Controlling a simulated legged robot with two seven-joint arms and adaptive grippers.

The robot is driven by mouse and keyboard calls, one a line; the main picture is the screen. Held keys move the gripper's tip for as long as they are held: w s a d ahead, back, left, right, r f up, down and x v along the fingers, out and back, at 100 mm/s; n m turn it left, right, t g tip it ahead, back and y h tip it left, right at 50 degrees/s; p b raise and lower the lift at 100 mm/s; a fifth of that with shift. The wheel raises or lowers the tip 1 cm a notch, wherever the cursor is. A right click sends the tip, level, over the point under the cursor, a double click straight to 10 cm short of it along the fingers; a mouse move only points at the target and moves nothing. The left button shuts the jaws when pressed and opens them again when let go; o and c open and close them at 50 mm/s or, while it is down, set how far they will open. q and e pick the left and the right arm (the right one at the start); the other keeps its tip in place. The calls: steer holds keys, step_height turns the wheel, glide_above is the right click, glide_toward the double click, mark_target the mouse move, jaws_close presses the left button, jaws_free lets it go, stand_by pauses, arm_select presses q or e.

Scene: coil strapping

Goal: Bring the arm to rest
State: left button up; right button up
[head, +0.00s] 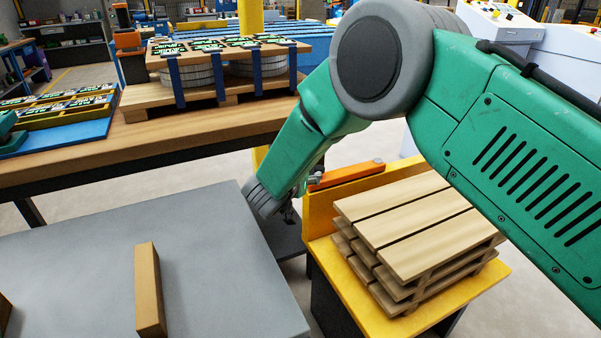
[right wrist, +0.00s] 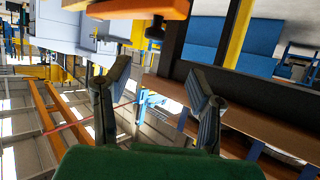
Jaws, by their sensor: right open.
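My right arm (head: 520,150) is green and comes in from the right. Its forearm bends down and left, ending in the gap between the grey table and the yellow stand. My right gripper (right wrist: 158,88) shows two dark fingers spread apart in the right wrist view, with nothing between them. In the head view the gripper is mostly hidden behind the wrist. My left gripper is not seen.
A grey table (head: 200,225) carries a tan bar (head: 149,288). A yellow stand (head: 365,295) holds stacked wooden slats (head: 420,225), with an orange tool (head: 345,175) behind. A wooden bench (head: 210,130) bears a pallet (head: 165,98) with blue-strapped coils (head: 200,80).

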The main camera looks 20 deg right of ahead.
steer(key=s+d+f+n+g+y+p, duration=0.2)
steer(key=s+d+f+n+y, duration=0.1)
steer(key=s+f, duration=0.65)
steer(key=s+d+f+n+g+y+p, duration=0.1)
steer(key=s+d+f+n+g+y, duration=0.2)
steer(key=s+f, duration=0.7)
steer(key=s+d+r+n+g+y+p, duration=0.1)
steer(key=s+g, duration=0.4)
steer(key=s, duration=2.3)
steer(key=shift+s+d+r+n+y+p, duration=0.25)
steer(key=shift+d+r+n+y+p, duration=0.15)
steer(key=shift+n+y, duration=0.1)
steer(key=shift+w, duration=0.15)
